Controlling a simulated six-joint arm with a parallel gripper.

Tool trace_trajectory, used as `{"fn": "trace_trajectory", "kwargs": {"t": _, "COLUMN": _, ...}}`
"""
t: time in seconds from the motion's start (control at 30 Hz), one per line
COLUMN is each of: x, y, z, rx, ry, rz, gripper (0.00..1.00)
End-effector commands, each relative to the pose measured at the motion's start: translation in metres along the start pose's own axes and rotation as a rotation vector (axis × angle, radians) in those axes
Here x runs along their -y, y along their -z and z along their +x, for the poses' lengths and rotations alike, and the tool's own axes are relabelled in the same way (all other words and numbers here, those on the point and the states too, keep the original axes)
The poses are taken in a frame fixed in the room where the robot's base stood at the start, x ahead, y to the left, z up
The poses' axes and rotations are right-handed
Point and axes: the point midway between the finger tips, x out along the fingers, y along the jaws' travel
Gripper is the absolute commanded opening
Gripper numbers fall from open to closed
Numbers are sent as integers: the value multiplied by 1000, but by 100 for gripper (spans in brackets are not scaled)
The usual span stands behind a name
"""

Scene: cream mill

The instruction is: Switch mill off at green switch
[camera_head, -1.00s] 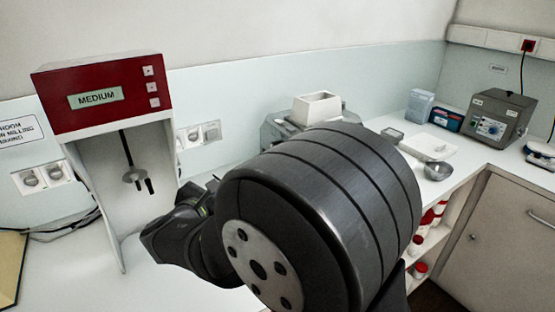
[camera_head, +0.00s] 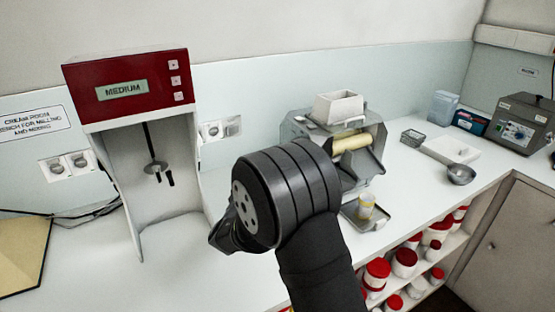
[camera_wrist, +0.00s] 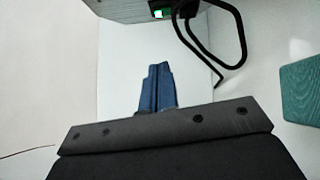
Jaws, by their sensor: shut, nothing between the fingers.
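The mill (camera_head: 368,130) stands on the bench right of the middle in the head view, a grey machine with a white hopper (camera_head: 338,106) on top and a pale roller (camera_head: 350,143). My arm covers its lower left, and no green switch shows there. In the wrist view a small lit green switch (camera_wrist: 158,14) sits at the top edge on the underside of a grey housing (camera_wrist: 125,8). My gripper (camera_wrist: 158,68) has its blue fingers together and empty, pointing towards the switch and apart from it. My arm hides the fingers in the head view.
A black cable (camera_wrist: 243,50) loops right of the switch in the wrist view, and a teal block (camera_wrist: 300,90) lies farther right. A red-topped mixer (camera_head: 125,88) stands at the left. A small tray (camera_head: 362,217) holding a yellowish cup (camera_head: 366,204) sits before the mill.

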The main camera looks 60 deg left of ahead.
Motion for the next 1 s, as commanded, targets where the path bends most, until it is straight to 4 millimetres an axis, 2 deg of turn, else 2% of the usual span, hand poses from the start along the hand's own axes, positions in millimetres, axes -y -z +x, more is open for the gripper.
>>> {"fn": "trace_trajectory", "kwargs": {"t": 0.5, "x": 5, "y": 1, "z": 5, "rx": -8, "ry": -8, "rz": 55, "gripper": 0}}
{"fn": "trace_trajectory", "kwargs": {"t": 0.63, "x": 6, "y": 0, "z": 12, "rx": -8, "ry": -8, "rz": 54, "gripper": 0}}
{"fn": "trace_trajectory", "kwargs": {"t": 0.77, "x": 6, "y": 0, "z": 32, "rx": -5, "ry": -8, "rz": 53, "gripper": 0}}
{"fn": "trace_trajectory", "kwargs": {"t": 1.0, "x": 5, "y": 0, "z": 85, "rx": -5, "ry": -9, "rz": 53, "gripper": 0}}
